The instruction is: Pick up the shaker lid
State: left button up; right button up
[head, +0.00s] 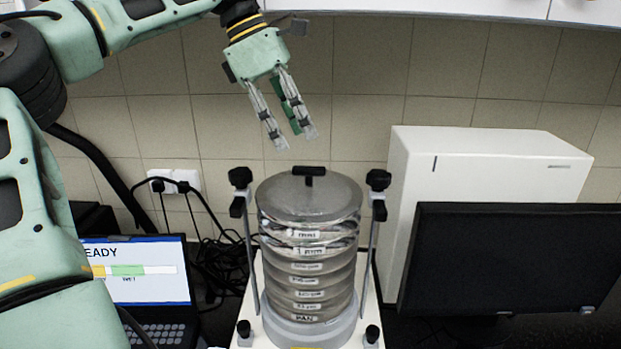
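The shaker lid (285,195) is a round grey metallic disc with a black T-shaped handle (309,174) at its back middle. It sits on top of a stack of labelled sieves (308,265) on the sieve shaker. My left gripper (295,143) hangs above the lid, pointing down and a little to the right. Its fingers are apart and nothing is between them. The fingertips are above the lid's handle in the picture and appear clear of it. My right gripper is not in view.
Clamp rods with black knobs (240,178) (378,180) stand on both sides of the stack. A laptop (140,290) is at left, with cables and a wall socket (174,181) behind. A white box (480,160) and a black monitor (500,260) stand at right. A cabinet edge is overhead.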

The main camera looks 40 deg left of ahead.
aim_at(308, 167)
pick_arm(q)
jog(key=shift+d+f, duration=0.35)
jog(key=shift+f, duration=0.3)
jog(key=shift+d+f+p, duration=0.3)
jog(key=shift+f+p, duration=0.4)
jog(key=shift+p, duration=0.05)
jog(key=p+x, duration=0.1)
jog(key=x, duration=0.1)
jog(key=p+x, duration=0.1)
jog(key=shift+w+a+f, duration=0.15)
jog(key=shift+a+f, duration=0.15)
jog(key=shift+f, duration=0.2)
jog(key=shift+w+f, duration=0.1)
jog(key=shift+f, duration=0.3)
jog(key=shift+d, duration=0.1)
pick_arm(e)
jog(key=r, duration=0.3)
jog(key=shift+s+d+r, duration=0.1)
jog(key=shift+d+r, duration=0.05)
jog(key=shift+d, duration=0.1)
pick_arm(q)
jog(key=shift+c, duration=0.4)
